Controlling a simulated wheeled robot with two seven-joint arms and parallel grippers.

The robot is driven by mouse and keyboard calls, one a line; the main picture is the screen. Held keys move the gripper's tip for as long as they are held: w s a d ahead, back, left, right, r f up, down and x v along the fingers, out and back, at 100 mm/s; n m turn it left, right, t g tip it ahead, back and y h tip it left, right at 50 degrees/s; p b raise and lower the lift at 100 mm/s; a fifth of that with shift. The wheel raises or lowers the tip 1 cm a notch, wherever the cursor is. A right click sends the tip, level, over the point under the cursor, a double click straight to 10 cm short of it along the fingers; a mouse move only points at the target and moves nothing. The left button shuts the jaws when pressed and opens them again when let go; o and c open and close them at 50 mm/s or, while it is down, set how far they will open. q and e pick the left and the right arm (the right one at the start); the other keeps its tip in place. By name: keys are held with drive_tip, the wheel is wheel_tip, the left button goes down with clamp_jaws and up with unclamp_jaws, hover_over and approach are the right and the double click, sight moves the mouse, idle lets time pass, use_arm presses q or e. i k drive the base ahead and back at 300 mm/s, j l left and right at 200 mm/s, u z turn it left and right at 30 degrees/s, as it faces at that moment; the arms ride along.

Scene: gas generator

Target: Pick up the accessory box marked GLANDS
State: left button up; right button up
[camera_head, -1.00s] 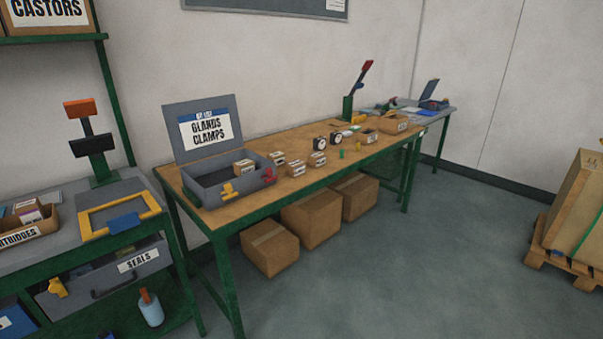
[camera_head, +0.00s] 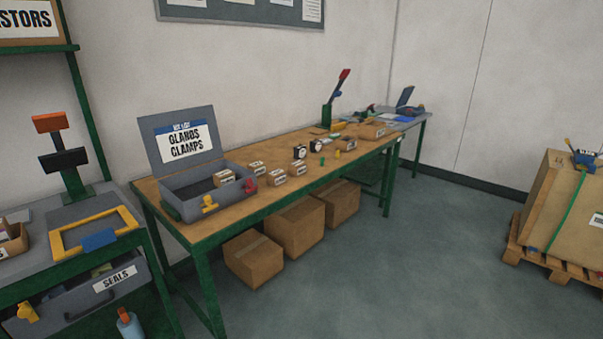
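Several small cardboard accessory boxes with white labels are on the wooden workbench (camera_head: 225,224). One small box (camera_head: 224,178) sits inside the open grey case (camera_head: 186,202), whose lid label reads GLANDS CLAMPS. Another box (camera_head: 257,168) stands just right of the case, with two more, a front one (camera_head: 275,177) and one beside it (camera_head: 298,168), on the bench. Their labels are too small to read, so I cannot tell which one is marked GLANDS. Neither of my grippers is in view.
Cardboard cartons (camera_head: 254,259) lie under the bench. A grey side bench (camera_head: 60,220) with a SEALS drawer (camera_head: 112,280) stands at the left. A large crate on a pallet (camera_head: 540,258) is at the right. The floor between is clear.

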sight(275, 178)
drive_tip(key=i+l+u, duration=0.2)
drive_tip(key=i+l, duration=0.15)
drive_tip(key=i, duration=0.2)
drive_tip(key=i+l+u, duration=0.2)
drive_tip(key=i+l, duration=0.25)
drive_tip(key=i+l+u, duration=0.2)
drive_tip(key=i+l, duration=0.35)
drive_tip(key=i+l+u, duration=0.15)
drive_tip(key=i+l, duration=0.3)
drive_tip(key=l, duration=0.15)
drive_tip(key=i+l+u, duration=0.2)
drive_tip(key=i+l, duration=0.2)
drive_tip(key=l, duration=0.25)
